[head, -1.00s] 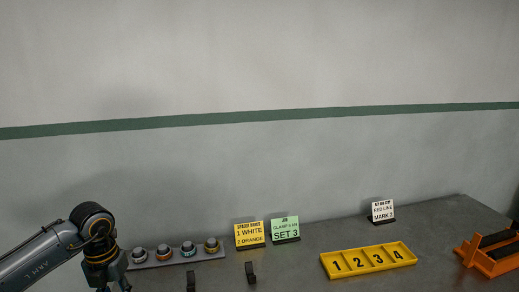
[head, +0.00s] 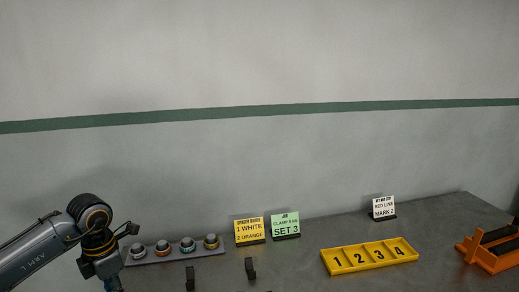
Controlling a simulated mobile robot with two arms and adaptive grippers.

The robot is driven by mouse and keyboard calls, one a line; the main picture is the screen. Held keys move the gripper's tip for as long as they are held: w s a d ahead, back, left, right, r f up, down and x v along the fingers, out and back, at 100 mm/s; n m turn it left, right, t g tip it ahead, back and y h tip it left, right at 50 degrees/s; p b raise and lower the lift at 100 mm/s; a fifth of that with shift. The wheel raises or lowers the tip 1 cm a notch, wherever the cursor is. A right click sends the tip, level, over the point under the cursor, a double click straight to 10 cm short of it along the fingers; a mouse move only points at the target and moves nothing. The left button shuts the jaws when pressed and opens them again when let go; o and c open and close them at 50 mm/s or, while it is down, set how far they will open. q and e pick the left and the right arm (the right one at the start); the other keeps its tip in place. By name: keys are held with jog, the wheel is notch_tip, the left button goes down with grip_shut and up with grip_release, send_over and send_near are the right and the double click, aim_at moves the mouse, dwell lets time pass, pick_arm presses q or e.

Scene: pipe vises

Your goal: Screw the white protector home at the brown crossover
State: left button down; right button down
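My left arm comes in from the left. Its wrist points down and the top of my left gripper (head: 112,284) is cut off by the bottom edge, so its fingertips and anything held are hidden. My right gripper is out of view. Several ring-shaped parts stand in a row on a grey strip (head: 150,261) just right of my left wrist: a pale one (head: 136,253), one with orange (head: 162,248), one with teal (head: 187,245) and one with yellow (head: 211,241). I cannot tell whether any is the white protector. No brown crossover shows.
A yellow card (head: 249,231) reads 1 WHITE, 2 ORANGE. A green card (head: 285,225) reads SET 3; a white card (head: 383,207) reads RED LINE MARK 2. A yellow numbered tray (head: 369,256), an orange rack (head: 488,251) and two dark uprights (head: 190,278) (head: 250,268) stand on the grey bench (head: 440,222).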

pick_arm(q)
jog(key=c, duration=1.2)
grip_release()
jog(key=n+p, duration=0.1)
jog(key=n, duration=0.3)
jog(key=shift+r+n, duration=0.1)
jog(key=shift+n, duration=0.3)
jog(key=n, duration=0.3)
jog(key=shift+p, duration=0.35)
jog(key=n, duration=0.2)
jog(key=shift+n, duration=0.3)
